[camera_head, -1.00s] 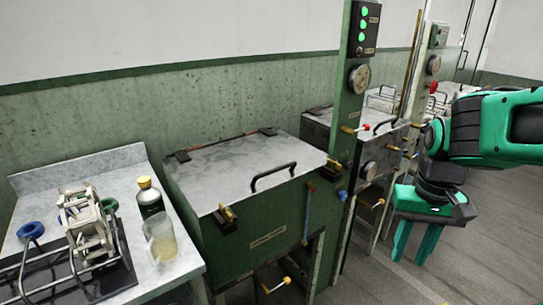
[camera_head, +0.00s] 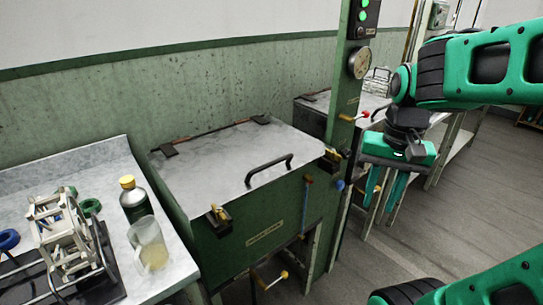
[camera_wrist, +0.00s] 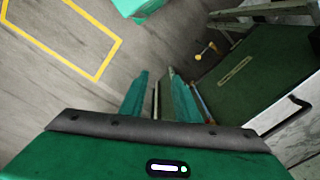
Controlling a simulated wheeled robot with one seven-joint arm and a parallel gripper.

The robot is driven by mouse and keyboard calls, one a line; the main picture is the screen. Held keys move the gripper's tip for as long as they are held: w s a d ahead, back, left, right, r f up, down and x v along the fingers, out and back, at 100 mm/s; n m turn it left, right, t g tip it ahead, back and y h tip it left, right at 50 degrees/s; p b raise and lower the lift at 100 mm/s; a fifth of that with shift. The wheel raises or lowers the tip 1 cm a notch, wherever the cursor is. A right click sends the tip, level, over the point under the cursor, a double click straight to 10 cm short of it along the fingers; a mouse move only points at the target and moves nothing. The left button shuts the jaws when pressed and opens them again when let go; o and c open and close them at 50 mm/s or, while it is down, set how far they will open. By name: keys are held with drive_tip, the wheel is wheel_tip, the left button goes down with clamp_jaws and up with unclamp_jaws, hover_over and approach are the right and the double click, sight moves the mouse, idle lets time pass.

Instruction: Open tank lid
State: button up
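The tank (camera_head: 265,225) is a dark green box on legs, in the middle of the head view. Its flat grey lid (camera_head: 215,158) lies shut on top, with a black bar handle (camera_head: 268,169) near the front edge. In the wrist view the fingers (camera_wrist: 160,95) show a gap; the tank front (camera_wrist: 240,70) and the handle (camera_wrist: 289,115) are at the right.
A green post (camera_head: 345,110) with a gauge (camera_head: 359,63) rises at the tank's right end, close to my gripper. A second tank (camera_head: 312,115) stands behind it. At left, a table holds a bottle (camera_head: 133,200), a beaker (camera_head: 149,247) and a reel frame (camera_head: 60,235). Floor at right is open.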

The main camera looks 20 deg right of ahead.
drive_tip(key=w+a+r+m+t, duration=0.1)
drive_tip(key=w+a+r+m, duration=0.35)
drive_tip(key=w, duration=0.85)
drive_tip(key=m+y, duration=0.1)
drive_tip(key=m, duration=0.1)
approach(274, 162)
drive_tip(key=shift+t, duration=0.3)
drive_tip(key=f, duration=0.5)
drive_tip(key=w+f, duration=0.1)
drive_tip(key=f, duration=0.1)
drive_tip(key=shift+a+f, duration=0.3)
drive_tip(key=shift+a, duration=0.1)
clamp_jaws()
